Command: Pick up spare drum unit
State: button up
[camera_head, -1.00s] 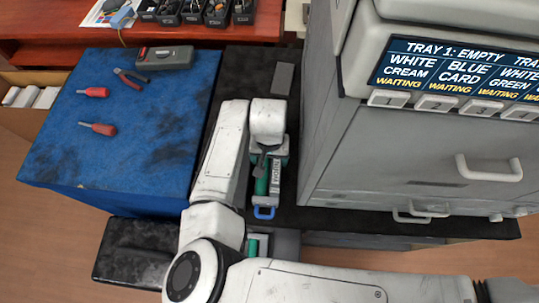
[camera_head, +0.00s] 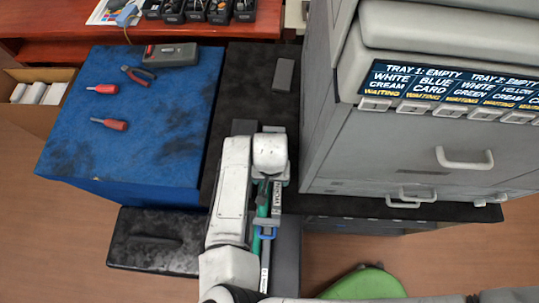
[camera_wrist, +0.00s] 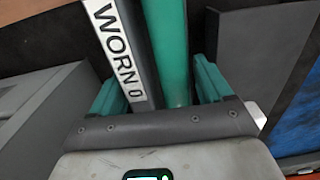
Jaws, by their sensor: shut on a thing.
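A drum unit with a green roller (camera_head: 262,204), a blue handle (camera_head: 265,234) and a white label reading "WORN" is at the front edge of the dark counter (camera_head: 258,75). My gripper (camera_head: 271,180) is shut on its far end. In the wrist view the dark label bar (camera_wrist: 122,50) and green roller (camera_wrist: 172,45) run between the two teal fingers of my gripper (camera_wrist: 160,88). A white label strip and some green show below the blue handle, partly behind my arm. I cannot tell if they belong to a second unit. No label reading "spare" is legible.
The grey printer (camera_head: 385,140) stands close on the right. A blue-topped table (camera_head: 130,150) with two red screwdrivers, pliers and a grey device is on the left. A black slab (camera_head: 155,243) lies at the lower left, a green seat (camera_head: 365,284) at the bottom.

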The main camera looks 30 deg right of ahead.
jog(key=shift+s+a, duration=0.1)
jog(key=shift+s, duration=0.05)
jog(key=o, duration=1.5)
jog(key=shift+c, duration=0.2)
notch_tip(320, 180, up, 11)
jog(key=shift+f, duration=0.1)
jog(key=shift+s+a, duration=0.1)
